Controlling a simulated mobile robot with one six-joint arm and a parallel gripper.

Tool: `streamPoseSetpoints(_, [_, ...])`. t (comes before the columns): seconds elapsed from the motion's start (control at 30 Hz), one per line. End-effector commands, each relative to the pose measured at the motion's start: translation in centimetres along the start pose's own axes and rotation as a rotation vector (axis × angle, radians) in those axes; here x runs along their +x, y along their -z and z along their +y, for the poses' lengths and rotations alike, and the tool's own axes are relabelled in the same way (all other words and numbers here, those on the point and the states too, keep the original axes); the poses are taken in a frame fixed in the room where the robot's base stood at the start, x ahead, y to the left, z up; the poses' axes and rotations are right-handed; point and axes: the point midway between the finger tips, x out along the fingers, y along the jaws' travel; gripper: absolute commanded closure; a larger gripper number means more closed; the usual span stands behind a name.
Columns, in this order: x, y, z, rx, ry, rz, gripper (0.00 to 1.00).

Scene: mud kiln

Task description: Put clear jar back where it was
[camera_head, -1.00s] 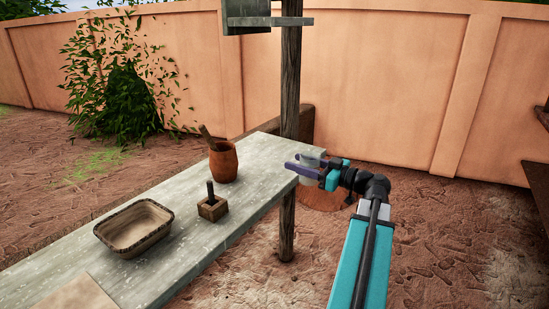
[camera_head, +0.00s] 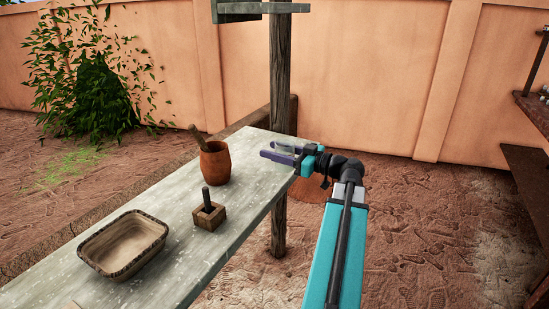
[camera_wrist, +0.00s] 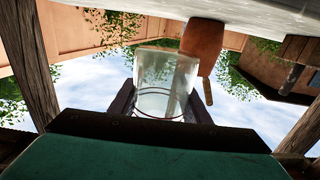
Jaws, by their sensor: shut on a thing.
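The clear jar (camera_wrist: 166,80) is between the two dark fingers of my gripper (camera_wrist: 160,105) in the wrist view, which shows the scene upside down. In the head view my gripper (camera_head: 280,153) has purple fingers and is at the far right end of the grey table (camera_head: 215,255). The fingers are shut on the jar, a faint clear shape (camera_head: 287,147) there. I cannot tell whether the jar touches the table top.
On the table are a brown clay pot (camera_head: 215,162) with a stick in it, a small wooden block with a handle (camera_head: 208,215) and a rectangular basket (camera_head: 124,245). A wooden post (camera_head: 280,100) stands close behind my gripper. Shelves (camera_head: 535,105) are at the far right.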

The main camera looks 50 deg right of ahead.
Motion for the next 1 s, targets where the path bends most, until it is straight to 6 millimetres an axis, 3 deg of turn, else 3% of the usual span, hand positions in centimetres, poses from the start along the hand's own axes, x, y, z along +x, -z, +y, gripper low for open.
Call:
streamPoseSetpoints(0.27, [0.8, -0.1, 1.2, 0.001, -0.001, 0.000, 0.83])
streamPoseSetpoints(1.0, [6.3, -0.9, 7.9, 0.000, -0.002, 0.000, 0.83])
